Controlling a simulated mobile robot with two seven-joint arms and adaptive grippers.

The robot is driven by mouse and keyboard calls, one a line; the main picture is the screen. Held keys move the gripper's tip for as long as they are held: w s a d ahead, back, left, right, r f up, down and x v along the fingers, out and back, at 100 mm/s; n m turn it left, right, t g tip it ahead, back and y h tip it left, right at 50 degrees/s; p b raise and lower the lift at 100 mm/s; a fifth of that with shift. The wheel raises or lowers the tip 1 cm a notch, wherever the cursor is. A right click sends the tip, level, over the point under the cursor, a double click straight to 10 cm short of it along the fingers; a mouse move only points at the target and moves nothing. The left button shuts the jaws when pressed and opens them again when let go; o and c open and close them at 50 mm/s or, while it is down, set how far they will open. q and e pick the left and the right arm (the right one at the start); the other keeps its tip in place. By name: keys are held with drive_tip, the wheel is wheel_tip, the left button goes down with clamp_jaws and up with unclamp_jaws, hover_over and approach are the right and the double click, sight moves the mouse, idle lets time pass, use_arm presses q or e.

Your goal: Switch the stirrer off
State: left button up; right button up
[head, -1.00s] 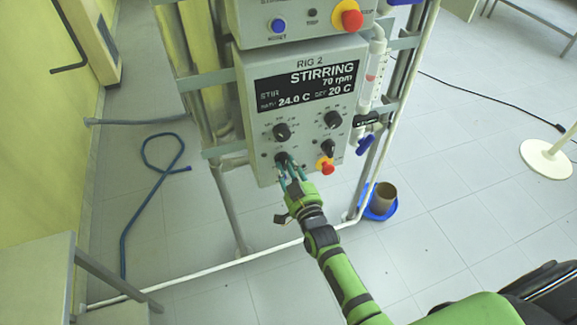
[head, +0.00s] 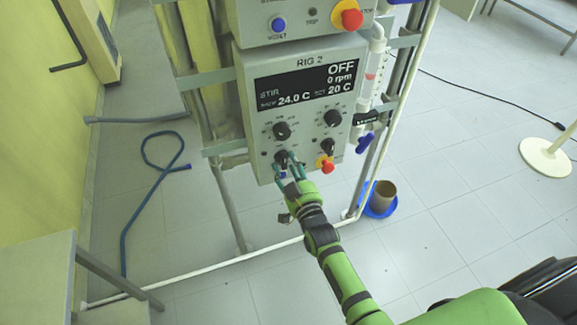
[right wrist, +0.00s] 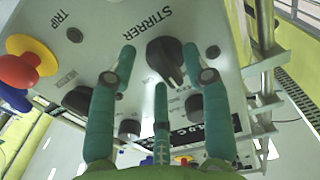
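The RIG 2 control box (head: 250,88) hangs on the rack, and its display (head: 306,84) reads OFF and 0 rpm. The black stirrer knob (head: 281,157) is at the box's lower left; in the right wrist view the knob (right wrist: 167,60) sits beside the label STIRRER. My right gripper (head: 289,167) is at this knob. In the right wrist view its fingers (right wrist: 158,58) are spread, one on each side of the knob, with a gap at the left finger; contact at the right finger is unclear. My left gripper is out of view.
A red and yellow button (head: 326,165) and another black knob (head: 327,147) are just right of the gripper. Two dials (head: 282,131) sit above. Another control box (head: 290,10) is higher up. A brown pot (head: 384,195) stands in a blue dish on the floor.

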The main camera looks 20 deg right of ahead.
drive_tip(key=s, duration=1.2)
drive_tip(key=shift+d, duration=0.2)
drive_tip(key=s+a+f+n+g, duration=0.1)
drive_tip(key=s+f+g, duration=0.4)
drive_tip(key=f, duration=0.8)
drive_tip(key=s+f+g, duration=0.4)
drive_tip(key=s+f, duration=0.3)
drive_tip(key=f, duration=0.7)
drive_tip(key=s+d+f+g, duration=0.3)
drive_tip(key=s+f, duration=0.3)
drive_tip(key=s, duration=0.6)
drive_tip(key=s+d+f+g, duration=0.3)
drive_tip(key=s+f+g, duration=0.2)
drive_tip(key=s, duration=0.6)
wheel_tip(320, 180, down, 2)
drive_tip(key=shift+s+d+f+n+h, duration=0.1)
drive_tip(key=shift+s+d+n+h, duration=0.1)
drive_tip(key=shift+s+n+h, duration=0.15)
